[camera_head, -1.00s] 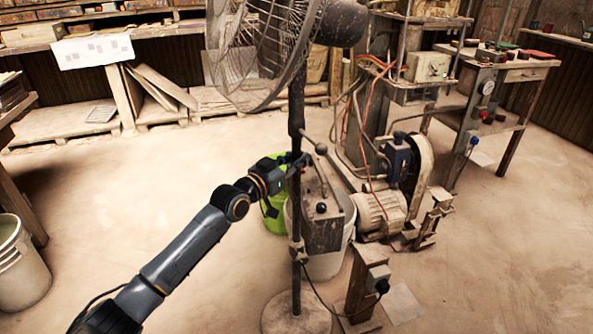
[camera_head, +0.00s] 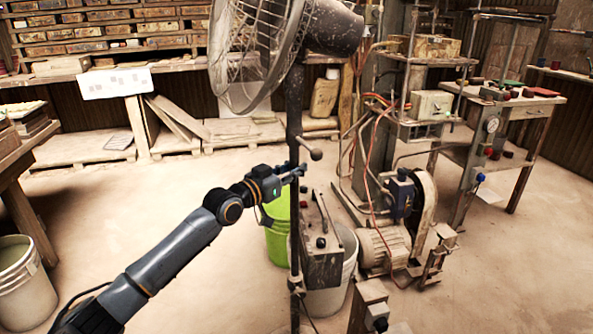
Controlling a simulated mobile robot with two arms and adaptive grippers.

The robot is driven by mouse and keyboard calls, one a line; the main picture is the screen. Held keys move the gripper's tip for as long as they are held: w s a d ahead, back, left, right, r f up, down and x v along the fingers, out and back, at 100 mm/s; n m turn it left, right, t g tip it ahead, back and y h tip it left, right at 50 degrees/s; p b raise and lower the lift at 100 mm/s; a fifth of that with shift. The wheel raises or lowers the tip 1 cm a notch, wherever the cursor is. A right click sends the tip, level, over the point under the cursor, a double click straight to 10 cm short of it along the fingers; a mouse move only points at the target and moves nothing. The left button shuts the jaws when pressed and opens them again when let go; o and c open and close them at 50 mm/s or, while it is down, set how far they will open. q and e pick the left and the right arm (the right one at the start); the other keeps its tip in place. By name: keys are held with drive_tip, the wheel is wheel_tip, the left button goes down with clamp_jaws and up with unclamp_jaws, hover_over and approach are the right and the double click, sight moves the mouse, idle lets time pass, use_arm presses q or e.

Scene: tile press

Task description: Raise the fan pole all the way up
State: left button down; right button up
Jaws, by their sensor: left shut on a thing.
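The fan's dark vertical pole (camera_head: 294,215) stands right of centre. The fan head with its wire cage (camera_head: 250,60) sits at its top, partly cut off by the upper edge. A side knob (camera_head: 316,154) sticks out from the thicker upper part of the pole. My left gripper (camera_head: 296,172) is shut on the pole a little below the knob; the fingers are small in view. The pole's foot is out of view. My right gripper is not in view.
A green bucket (camera_head: 277,225) and a pale bucket (camera_head: 347,270) stand close behind the pole. A motor with a belt wheel (camera_head: 385,250) and a press frame are to the right. A white bucket (camera_head: 22,285) is at lower left. The floor between is clear.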

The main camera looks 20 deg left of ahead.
use_arm(q)
drive_tip(key=c, duration=1.5)
unclamp_jaws()
drive_tip(key=shift+a+r, duration=0.1)
drive_tip(key=shift+r, duration=0.1)
drive_tip(key=o, duration=0.4)
drive_tip(key=shift+s+a, duration=0.1)
drive_tip(key=shift+s, duration=0.05)
drive_tip(key=shift+c, duration=0.2)
drive_tip(key=shift+f, duration=0.1)
drive_tip(key=v, duration=1.2)
